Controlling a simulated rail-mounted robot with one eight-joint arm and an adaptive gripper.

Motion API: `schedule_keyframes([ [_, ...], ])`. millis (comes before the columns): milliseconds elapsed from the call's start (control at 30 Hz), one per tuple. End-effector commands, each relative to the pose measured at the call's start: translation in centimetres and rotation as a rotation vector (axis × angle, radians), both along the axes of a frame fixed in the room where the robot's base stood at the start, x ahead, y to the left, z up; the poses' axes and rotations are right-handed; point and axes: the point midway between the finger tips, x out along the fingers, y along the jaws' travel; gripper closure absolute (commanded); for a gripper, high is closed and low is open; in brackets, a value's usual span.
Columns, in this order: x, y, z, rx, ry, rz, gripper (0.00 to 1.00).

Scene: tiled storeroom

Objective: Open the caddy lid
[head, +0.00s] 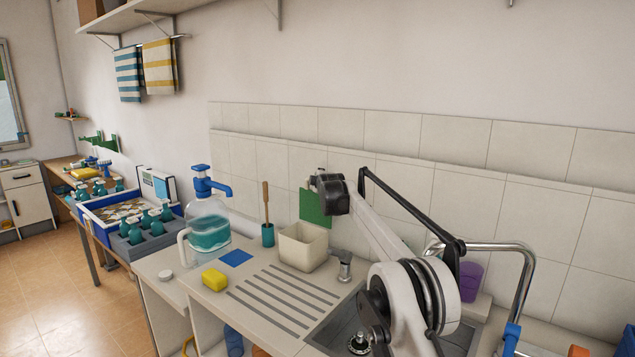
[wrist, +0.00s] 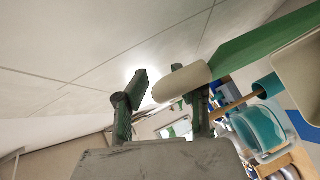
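The caddy is a cream open-topped box (head: 303,247) on the counter by the wall. Its green lid (head: 314,208) stands raised at the back of the box. In the wrist view the lid (wrist: 262,45) runs in from the right, with a cream rounded handle (wrist: 182,83) at its near end. My gripper (head: 333,196) is at the upper right of the lid in the head view. In the wrist view my gripper (wrist: 155,85) has its fingers apart. The handle overlaps the right finger; a gap shows to the left finger. I cannot tell if they touch.
A yellow sponge (head: 214,279), a blue cloth (head: 236,257), a teal brush holder (head: 267,235) and a blue-topped dispenser (head: 209,230) stand left of the caddy. The ribbed drainer (head: 285,295) in front is clear.

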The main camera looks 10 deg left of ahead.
Motion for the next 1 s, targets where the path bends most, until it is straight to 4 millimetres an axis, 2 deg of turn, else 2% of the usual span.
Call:
schedule_keyframes([
  [367, -0.9, -0.4, 0.2, -0.001, 0.001, -0.001, 0.75],
  [667, -3.4, -1.2, 0.8, -0.001, 0.001, -0.002, 0.75],
  [1000, -7.1, -2.5, 1.8, -0.002, 0.001, -0.002, 0.75],
])
